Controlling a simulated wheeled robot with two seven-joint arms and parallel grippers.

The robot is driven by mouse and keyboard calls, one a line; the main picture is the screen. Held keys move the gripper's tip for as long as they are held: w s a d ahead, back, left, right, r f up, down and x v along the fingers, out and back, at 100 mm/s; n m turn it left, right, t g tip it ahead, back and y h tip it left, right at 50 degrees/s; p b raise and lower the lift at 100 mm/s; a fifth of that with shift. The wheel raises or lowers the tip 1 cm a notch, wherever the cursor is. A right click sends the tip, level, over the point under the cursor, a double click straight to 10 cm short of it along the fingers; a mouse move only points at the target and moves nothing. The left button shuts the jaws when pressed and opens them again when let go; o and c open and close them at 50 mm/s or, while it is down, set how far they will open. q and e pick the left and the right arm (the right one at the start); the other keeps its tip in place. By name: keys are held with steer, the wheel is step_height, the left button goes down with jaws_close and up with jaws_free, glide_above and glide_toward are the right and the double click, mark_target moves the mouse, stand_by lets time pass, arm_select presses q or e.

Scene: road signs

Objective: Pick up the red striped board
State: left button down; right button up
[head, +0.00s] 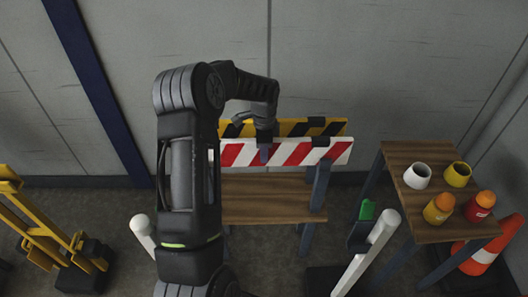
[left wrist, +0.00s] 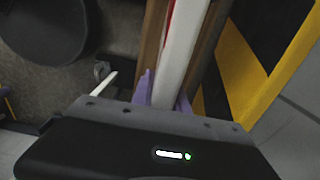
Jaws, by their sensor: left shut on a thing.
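The red and white striped board (head: 325,152) stands on edge above a wooden shelf, in front of a yellow and black striped board (head: 335,128). My left gripper (head: 264,153) reaches down onto the striped board's top edge. In the left wrist view, my purple fingertips (left wrist: 164,92) lie on both sides of the board's white edge (left wrist: 183,40), shut on it. My left arm hides the board's left part in the head view. My right gripper is not in view.
A wooden side table (head: 408,160) at right holds white and yellow cups and orange and red bottles. An orange cone (head: 484,250) stands beside it. A yellow folding stand (head: 45,235) is at left. White posts (head: 372,245) stand in front. A grey wall is behind.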

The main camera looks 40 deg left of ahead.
arm_select(q)
steer(key=shift+w+r, duration=0.1)
steer(key=shift+r, duration=0.1)
stand_by(0.4)
steer(key=shift+r, duration=0.3)
step_height(320, 180, up, 9)
steer(key=shift+f+b, duration=0.1)
steer(key=shift+b, duration=0.5)
steer(key=shift+r, duration=0.2)
stand_by(0.6)
